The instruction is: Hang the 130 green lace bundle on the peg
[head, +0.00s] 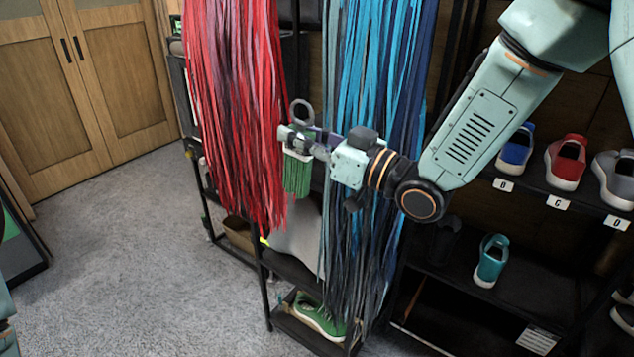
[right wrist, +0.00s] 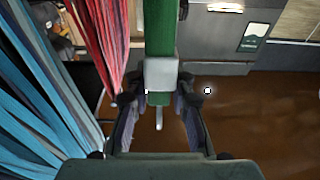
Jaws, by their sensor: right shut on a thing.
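My right gripper (head: 303,140) is shut on the holder of the green lace bundle (head: 297,175). The bundle hangs down from the gripper in front of the rack, and a grey ring (head: 301,112) stands up above it. In the right wrist view the green bundle (right wrist: 160,30) and its pale grey block (right wrist: 160,73) lie between the two dark fingers. No label with 130 can be read. I cannot make out a bare peg in either view. My left gripper is out of view.
Long red laces (head: 235,90) hang left of the green bundle, and long blue laces (head: 380,70) hang behind and right of my gripper. Shelves at right hold a blue shoe (head: 515,148), a red shoe (head: 565,165) and a teal shoe (head: 490,262). Carpet (head: 130,260) is open at left.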

